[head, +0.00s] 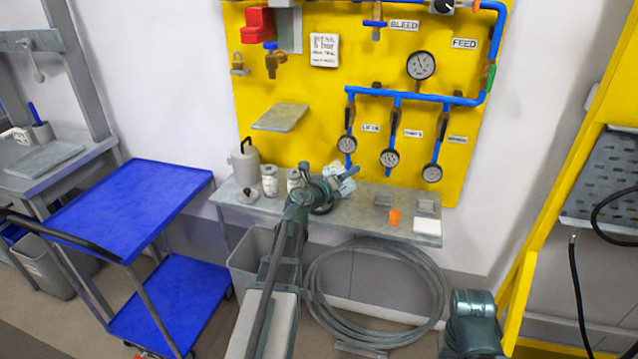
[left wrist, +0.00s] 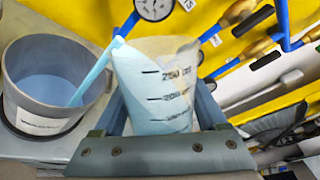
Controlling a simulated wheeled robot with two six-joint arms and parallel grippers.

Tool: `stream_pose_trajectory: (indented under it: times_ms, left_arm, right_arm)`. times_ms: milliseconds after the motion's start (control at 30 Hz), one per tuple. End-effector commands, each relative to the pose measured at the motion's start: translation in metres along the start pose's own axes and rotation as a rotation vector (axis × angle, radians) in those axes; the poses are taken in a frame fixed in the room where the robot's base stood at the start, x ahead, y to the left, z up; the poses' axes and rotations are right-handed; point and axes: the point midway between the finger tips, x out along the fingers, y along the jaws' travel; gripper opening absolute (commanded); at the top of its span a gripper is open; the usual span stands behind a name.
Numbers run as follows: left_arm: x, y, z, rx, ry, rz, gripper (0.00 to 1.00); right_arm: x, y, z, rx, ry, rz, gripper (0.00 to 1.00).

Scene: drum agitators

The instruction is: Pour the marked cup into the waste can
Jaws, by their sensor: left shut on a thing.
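The marked cup (left wrist: 160,85) is translucent, with volume lines and pale blue contents. In the head view my left gripper (head: 328,186) is over the bench, with the cup (head: 344,185) small and partly hidden. A grey bin (head: 242,268) stands on the floor under the bench, partly behind my arm. My right gripper is out of view.
The bench (head: 355,212) also holds jars (head: 269,181), a canister (head: 245,165) and an orange piece (head: 394,217). A coiled hose (head: 375,338) and a blue cart (head: 135,205) are nearby.

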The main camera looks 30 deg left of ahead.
Motion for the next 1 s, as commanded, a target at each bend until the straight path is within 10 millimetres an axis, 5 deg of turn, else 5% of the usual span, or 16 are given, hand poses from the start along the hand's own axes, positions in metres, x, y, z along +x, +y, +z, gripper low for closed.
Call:
stream_pose_trajectory:
  times_ms: [1000]
  left_arm:
    - [-0.0002, -0.0009, -0.0003, -0.09, 0.019, 0.0, 0.07]
  right_arm:
    - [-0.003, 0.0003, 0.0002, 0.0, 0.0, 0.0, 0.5]
